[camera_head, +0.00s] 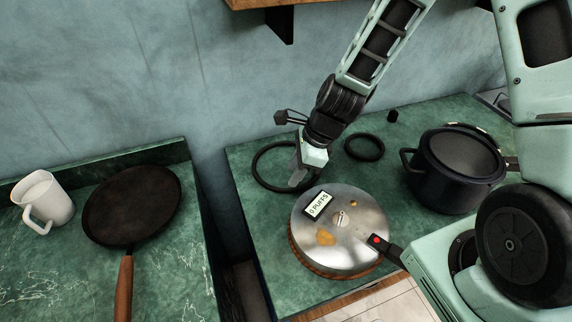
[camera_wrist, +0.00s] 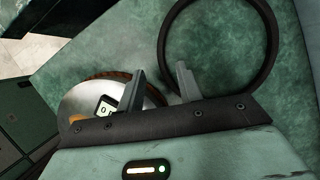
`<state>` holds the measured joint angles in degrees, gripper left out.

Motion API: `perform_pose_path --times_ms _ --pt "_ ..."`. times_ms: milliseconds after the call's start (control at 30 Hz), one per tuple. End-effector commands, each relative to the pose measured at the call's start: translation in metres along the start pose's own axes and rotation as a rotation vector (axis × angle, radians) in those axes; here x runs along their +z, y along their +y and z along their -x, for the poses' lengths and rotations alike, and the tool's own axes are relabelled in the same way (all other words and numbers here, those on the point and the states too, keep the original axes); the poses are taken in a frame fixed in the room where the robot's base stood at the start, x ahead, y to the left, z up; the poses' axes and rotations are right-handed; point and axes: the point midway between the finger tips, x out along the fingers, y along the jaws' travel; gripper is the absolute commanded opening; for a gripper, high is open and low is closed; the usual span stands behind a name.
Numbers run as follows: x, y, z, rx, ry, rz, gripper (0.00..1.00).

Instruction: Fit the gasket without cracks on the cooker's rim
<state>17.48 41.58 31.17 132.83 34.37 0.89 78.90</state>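A large black ring gasket (camera_head: 255,176) lies flat on the green counter by the back wall; it also shows in the wrist view (camera_wrist: 272,45). A smaller black ring (camera_head: 381,149) lies to its right. I see no cracks on either, but the detail is too small to judge. My gripper (camera_head: 299,184) is low at the large ring's right side. In the wrist view, its two fingers (camera_wrist: 161,75) are apart, with the ring's near-left edge showing between them; contact is unclear. A dark pot (camera_head: 430,193), seemingly the cooker, stands at right, its rim facing up.
A round steel lid (camera_head: 350,247) with a "0 PUFFS" display (camera_head: 317,204) and a black handle rests on a brown round base, close in front of my gripper. A frying pan (camera_head: 130,205) and white mug (camera_head: 43,203) sit on the left counter, across a gap.

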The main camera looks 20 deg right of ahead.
Motion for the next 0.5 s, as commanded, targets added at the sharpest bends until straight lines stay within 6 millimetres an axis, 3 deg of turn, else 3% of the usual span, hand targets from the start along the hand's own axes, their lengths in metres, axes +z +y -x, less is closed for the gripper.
perform_pose_path --times_ms 167,500 --pt "-0.001 0.0 -0.008 0.001 0.0 -0.001 0.35" --pt "-0.004 0.0 -0.048 0.001 -0.001 0.0 0.35"
